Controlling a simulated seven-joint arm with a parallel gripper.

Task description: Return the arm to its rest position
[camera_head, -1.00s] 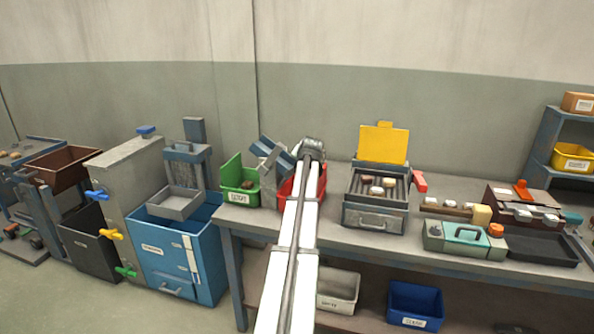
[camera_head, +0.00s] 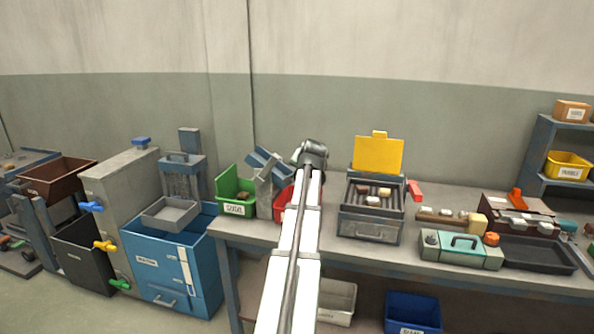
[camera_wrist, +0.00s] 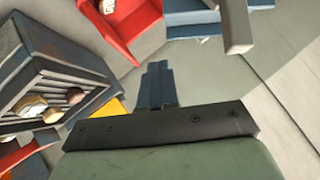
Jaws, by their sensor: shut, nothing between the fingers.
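My arm reaches out over the workbench (camera_head: 455,275) in the head view, and its dark wrist is at the far end. The fingers are hidden there. In the wrist view my gripper (camera_wrist: 157,82) shows two blue-grey fingers pressed together, with nothing between them. The fingers are over bare surface, apart from the red bin (camera_wrist: 125,35) and the open grey heater box (camera_wrist: 50,70) seen around them. In the head view the red bin (camera_head: 283,202) is partly covered by my arm. The heater box (camera_head: 368,227) stands to the right of the arm with its yellow lid (camera_head: 377,155) raised and pale pieces inside.
A green bin (camera_head: 236,205) and a blue-grey angled stand (camera_head: 264,190) are left of my arm. A blue cabinet (camera_head: 170,265) stands beyond the bench's left end. The wall behind is clear.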

